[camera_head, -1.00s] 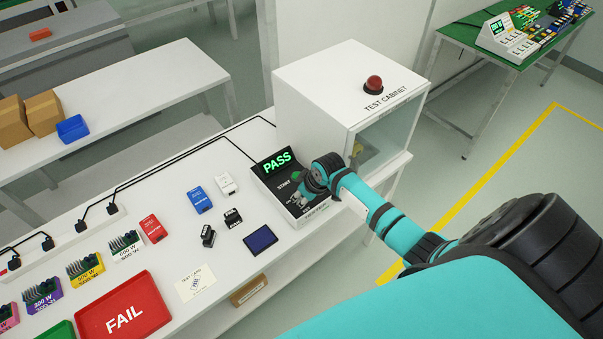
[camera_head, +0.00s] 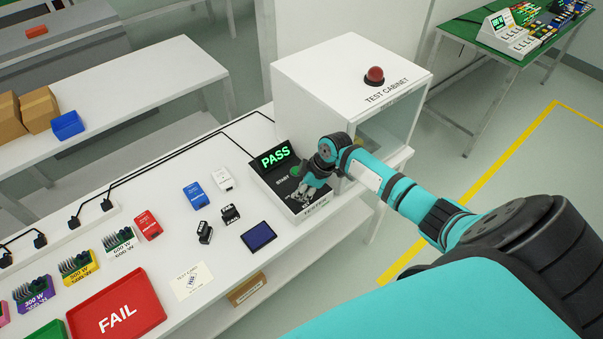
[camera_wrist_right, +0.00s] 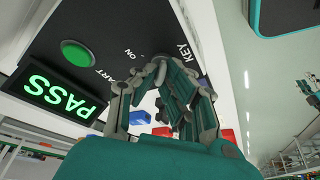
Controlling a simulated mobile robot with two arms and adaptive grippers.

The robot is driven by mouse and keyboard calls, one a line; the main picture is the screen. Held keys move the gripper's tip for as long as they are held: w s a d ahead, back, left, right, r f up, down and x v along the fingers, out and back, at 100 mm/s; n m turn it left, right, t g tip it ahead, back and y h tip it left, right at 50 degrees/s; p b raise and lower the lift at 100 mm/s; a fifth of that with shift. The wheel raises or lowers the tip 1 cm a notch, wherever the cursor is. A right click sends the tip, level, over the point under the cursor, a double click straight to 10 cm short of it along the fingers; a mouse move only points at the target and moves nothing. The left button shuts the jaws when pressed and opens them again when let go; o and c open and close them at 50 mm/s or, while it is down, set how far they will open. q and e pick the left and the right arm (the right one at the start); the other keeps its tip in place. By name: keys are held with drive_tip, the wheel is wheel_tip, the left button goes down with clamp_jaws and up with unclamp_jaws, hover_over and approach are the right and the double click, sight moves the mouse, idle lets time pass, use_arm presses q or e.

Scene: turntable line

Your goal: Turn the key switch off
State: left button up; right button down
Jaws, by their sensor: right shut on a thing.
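The black tester panel (camera_head: 287,205) stands on the white bench in front of the test cabinet. Its screen (camera_head: 275,156) shows a green "PASS", and it also shows in the right wrist view (camera_wrist_right: 63,93). The green START button (camera_wrist_right: 78,55) is beside the screen. My right gripper (camera_wrist_right: 158,66) is over the panel, its fingertips together beside the "ON" and "KEY" lettering. It is shut on the key switch, which the fingers mostly hide, so I cannot tell how the key is turned. In the head view my right gripper (camera_head: 292,196) covers that part of the panel. My left gripper is out of view.
The white test cabinet (camera_head: 310,80) with a red dome (camera_head: 374,75) stands close behind my right wrist. A blue-screened plate (camera_head: 259,237), a red FAIL tray (camera_head: 116,303) and several small boxes lie left of the panel.

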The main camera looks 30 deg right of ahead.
drive_tip(key=shift+r, duration=0.1)
drive_tip(key=c, duration=1.5)
unclamp_jaws()
drive_tip(key=shift+o, duration=0.2)
drive_tip(key=v, duration=1.2)
